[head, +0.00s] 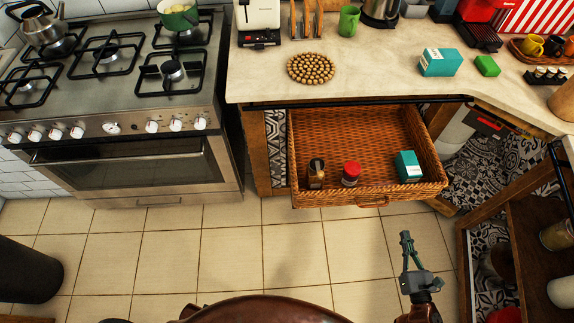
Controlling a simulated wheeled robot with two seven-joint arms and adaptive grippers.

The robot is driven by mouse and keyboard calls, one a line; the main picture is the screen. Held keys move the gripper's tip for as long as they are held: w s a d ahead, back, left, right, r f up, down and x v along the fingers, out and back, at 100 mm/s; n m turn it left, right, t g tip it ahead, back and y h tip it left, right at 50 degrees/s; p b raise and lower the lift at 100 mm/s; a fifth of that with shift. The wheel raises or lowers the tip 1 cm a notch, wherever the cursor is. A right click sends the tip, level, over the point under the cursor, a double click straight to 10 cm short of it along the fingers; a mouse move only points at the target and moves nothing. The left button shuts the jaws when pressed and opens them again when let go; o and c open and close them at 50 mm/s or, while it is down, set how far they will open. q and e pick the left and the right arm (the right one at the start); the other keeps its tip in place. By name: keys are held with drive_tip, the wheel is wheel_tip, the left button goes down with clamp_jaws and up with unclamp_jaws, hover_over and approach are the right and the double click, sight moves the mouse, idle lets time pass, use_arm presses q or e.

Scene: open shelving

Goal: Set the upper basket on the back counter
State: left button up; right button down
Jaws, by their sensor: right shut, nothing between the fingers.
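The upper basket (330,135) is a brown wicker drawer-like basket, sticking out from under the counter. Inside it stand a dark jar (316,172), a red-capped jar (351,173) and a teal box (408,166). A handle (373,203) is on its front face. The back counter (270,88) is pale stone and lies above and behind the basket. My right gripper (406,238) is shut and empty, over the floor in front of the basket's right corner and apart from it. My left gripper is not in view.
The counter holds a round trivet (311,68), a teal box (439,62), a green block (487,66), a toaster (259,22) and a green mug (348,21). A stove (110,100) stands at left. Wooden shelving (530,230) is at right. The tiled floor in front is clear.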

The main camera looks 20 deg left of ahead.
drive_tip(key=r+n, duration=0.1)
drive_tip(key=n, duration=0.1)
drive_tip(key=b, duration=0.3)
approach(392, 190)
drive_tip(key=shift+y, duration=0.4)
drive_tip(key=x, duration=0.5)
drive_tip(key=shift+w+d+f, duration=0.15)
drive_tip(key=shift+w+f, duration=0.1)
drive_tip(key=shift+f, duration=0.1)
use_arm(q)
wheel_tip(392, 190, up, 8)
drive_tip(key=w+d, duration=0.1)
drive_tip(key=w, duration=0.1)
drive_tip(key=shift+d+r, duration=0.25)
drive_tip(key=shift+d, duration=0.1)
use_arm(e)
drive_tip(key=shift+x, duration=0.75)
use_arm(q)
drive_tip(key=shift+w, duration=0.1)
